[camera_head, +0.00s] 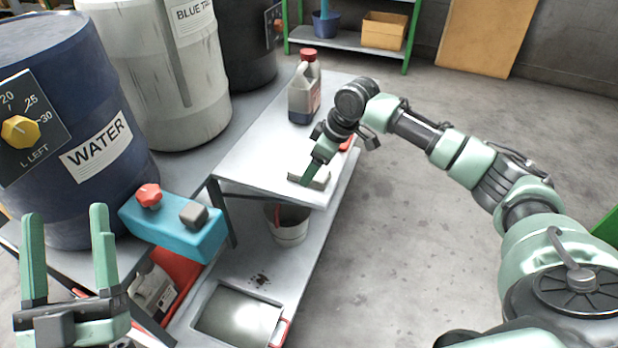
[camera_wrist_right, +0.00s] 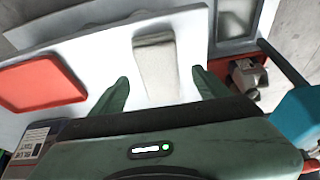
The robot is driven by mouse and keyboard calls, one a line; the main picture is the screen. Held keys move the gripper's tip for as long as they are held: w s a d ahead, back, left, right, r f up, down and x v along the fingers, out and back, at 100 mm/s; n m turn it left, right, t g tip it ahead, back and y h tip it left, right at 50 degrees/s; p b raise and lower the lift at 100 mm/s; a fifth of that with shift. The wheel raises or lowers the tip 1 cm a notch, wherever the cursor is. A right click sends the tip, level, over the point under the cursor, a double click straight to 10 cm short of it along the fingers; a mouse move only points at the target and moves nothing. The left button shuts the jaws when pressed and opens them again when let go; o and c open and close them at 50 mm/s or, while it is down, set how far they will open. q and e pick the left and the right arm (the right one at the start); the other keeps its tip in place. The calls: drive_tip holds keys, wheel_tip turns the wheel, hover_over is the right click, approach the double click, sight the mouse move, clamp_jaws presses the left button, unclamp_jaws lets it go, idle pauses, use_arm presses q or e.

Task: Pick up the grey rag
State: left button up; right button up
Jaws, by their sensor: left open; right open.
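The grey rag (camera_wrist_right: 155,62) is a pale, folded, oblong cloth lying on the white upper table top (camera_wrist_right: 100,50). In the head view its edge (camera_head: 322,181) shows near the front of the table, partly hidden by my right gripper. My right gripper (camera_head: 308,178) points down at it. In the right wrist view the open fingers (camera_wrist_right: 160,78) sit to either side of the rag's near part, with nothing held; whether they touch it I cannot tell. My left gripper (camera_head: 68,215) is open and empty at the lower left.
A red tray (camera_wrist_right: 40,84) lies beside the rag. A grey jug with a red cap (camera_head: 304,95) stands farther back on the table. A teal box (camera_head: 170,232), the blue WATER barrel (camera_head: 75,120) and a bucket (camera_head: 290,232) below are close by. Open floor lies to the right.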

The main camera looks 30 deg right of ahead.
use_arm(q)
drive_tip(key=s+r+t, duration=0.1)
drive_tip(key=s+r+t+h, duration=0.1)
drive_tip(key=s+r, duration=0.1)
drive_tip(key=shift+s+a+r+t+b, duration=0.25)
drive_tip(key=shift+t+b, duration=0.1)
drive_tip(key=shift+t, duration=0.05)
use_arm(e)
drive_tip(key=shift+x, duration=1.15)
drive_tip(key=c, duration=1.5)
drive_tip(key=shift+o, duration=0.2)
drive_tip(key=shift+r, duration=0.1)
